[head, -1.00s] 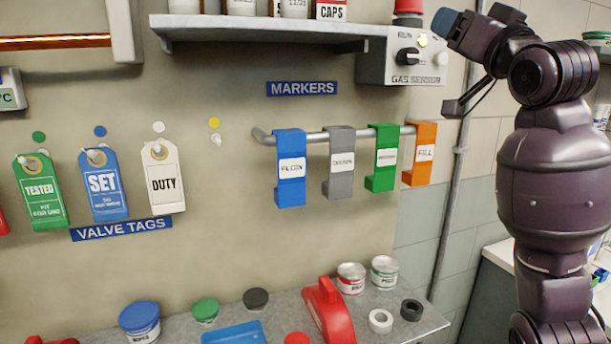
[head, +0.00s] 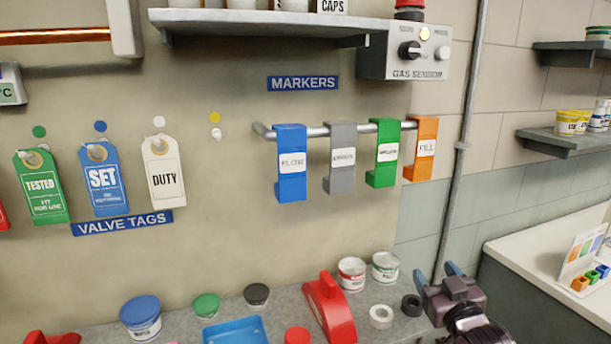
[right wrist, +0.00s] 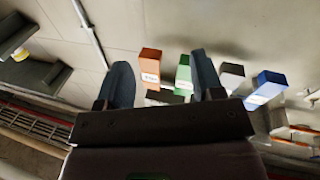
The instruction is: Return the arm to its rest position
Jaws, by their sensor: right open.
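My right gripper (head: 436,274) is at the lower right in the head view, by the right end of the workbench. Its two blue fingertips are apart with nothing between them. In the right wrist view my right gripper (right wrist: 160,88) shows its dark fingers spread. Beyond them are the orange marker (right wrist: 151,66), the green marker (right wrist: 184,72) and the blue marker (right wrist: 268,84). My left gripper is not in view.
Blue (head: 291,163), grey (head: 340,158), green (head: 383,153) and orange (head: 422,148) markers hang on a wall rail. The bench below holds a red object (head: 328,309), tins and tape rings (head: 381,317). A white counter (head: 540,245) stands right. A vertical pipe (head: 460,150) runs up the wall.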

